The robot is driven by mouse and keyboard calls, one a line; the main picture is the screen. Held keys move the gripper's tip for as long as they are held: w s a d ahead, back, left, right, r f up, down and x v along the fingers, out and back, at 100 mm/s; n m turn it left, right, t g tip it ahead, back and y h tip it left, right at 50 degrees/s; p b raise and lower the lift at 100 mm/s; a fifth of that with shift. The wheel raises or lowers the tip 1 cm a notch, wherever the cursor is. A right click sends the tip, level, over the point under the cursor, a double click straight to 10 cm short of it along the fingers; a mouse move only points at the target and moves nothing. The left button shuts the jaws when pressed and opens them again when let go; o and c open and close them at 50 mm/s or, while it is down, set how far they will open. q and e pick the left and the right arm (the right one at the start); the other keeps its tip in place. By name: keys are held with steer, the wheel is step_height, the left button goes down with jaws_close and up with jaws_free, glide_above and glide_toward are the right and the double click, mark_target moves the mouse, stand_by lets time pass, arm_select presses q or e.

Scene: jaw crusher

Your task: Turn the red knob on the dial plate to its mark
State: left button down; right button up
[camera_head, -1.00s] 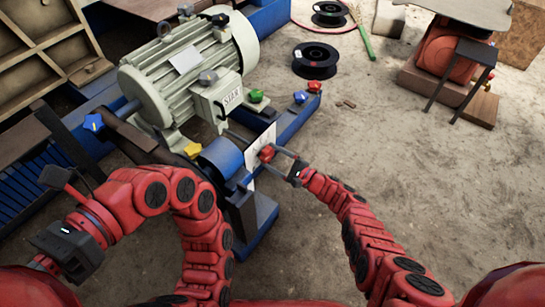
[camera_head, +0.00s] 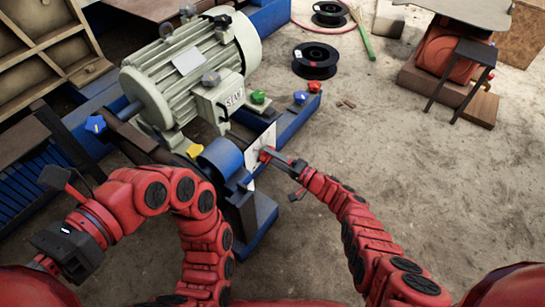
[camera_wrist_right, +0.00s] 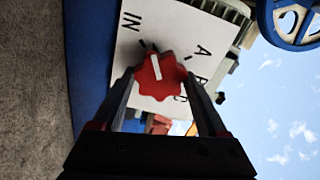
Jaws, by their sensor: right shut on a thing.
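The red knob (camera_head: 264,156) sits on the white dial plate (camera_head: 259,142), on the blue frame beside the motor. My right gripper (camera_head: 270,156) is at the knob, shut on it. In the right wrist view the knob (camera_wrist_right: 166,84) lies between my two fingers, one on each side. A white pointer line on it points toward the top of that view, near short black ticks.
A grey motor (camera_head: 190,75) stands behind the plate. Blue (camera_head: 300,97), green (camera_head: 257,97) and yellow (camera_head: 194,151) knobs are near it, and another red knob (camera_head: 314,86) is on the blue frame. A spool (camera_head: 315,60) lies behind.

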steer(key=shift+n, duration=1.9)
steer(key=o, duration=1.3)
arm_select(q)
steer(key=shift+w+a+r+t+y+p, duration=0.15)
steer(key=shift+r+t+y+p, duration=0.25)
steer(key=shift+r+t+p, duration=0.35)
steer(key=shift+w+a+r+t+y+p, duration=0.15)
steer(key=shift+r+t+y+p, duration=0.35)
steer(key=shift+t+p, duration=0.4)
steer(key=shift+w+a+r+t+y+p, duration=0.15)
steer(key=shift+r+t+y+p, duration=0.15)
steer(key=shift+r+t+p, duration=0.5)
arm_select(e)
steer(key=shift+v, duration=8.75)
steer(key=shift+r, duration=0.1)
